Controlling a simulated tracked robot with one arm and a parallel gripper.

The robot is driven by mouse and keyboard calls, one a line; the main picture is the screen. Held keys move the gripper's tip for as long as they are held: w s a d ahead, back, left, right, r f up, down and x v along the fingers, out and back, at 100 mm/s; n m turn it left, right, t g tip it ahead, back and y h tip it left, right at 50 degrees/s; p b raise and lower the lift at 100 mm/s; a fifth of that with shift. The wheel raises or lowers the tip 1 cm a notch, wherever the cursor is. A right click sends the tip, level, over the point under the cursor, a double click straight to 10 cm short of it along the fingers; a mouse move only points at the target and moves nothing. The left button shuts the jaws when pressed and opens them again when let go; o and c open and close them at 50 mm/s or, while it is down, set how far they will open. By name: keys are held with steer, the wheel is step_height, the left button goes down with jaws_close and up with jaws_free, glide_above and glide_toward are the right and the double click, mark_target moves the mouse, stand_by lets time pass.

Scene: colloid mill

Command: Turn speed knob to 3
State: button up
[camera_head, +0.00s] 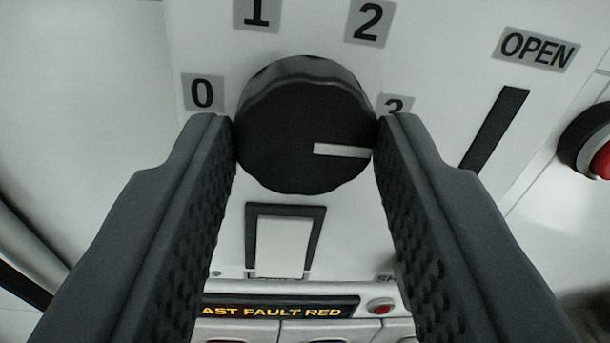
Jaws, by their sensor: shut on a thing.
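The speed knob (290,165) is round and black with a scalloped rim. Its white pointer line (340,151) points right and very slightly down, toward my right fingertip. In the picture this is below the grey "3" label (394,104), whose lower part is hidden by the right finger. The "0" label (203,93) is at the knob's left, and "1" (257,13) and "2" (370,21) are above it. My gripper (305,140) is shut on the knob, with one dark finger against each side.
A white rocker switch (283,247) in a black frame sits below the knob. Under it are a lit text display (275,309) and a small red lamp (381,306). To the right are an "OPEN" label (537,49), a black slot (496,130) and a red button (602,160).

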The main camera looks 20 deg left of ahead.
steer(key=shift+a+f, duration=0.1)
steer(key=shift+f, duration=0.15)
steer(key=o, duration=0.9)
steer(key=shift+o, duration=0.5)
steer(key=shift+r, duration=0.1)
steer(key=shift+w, duration=0.1)
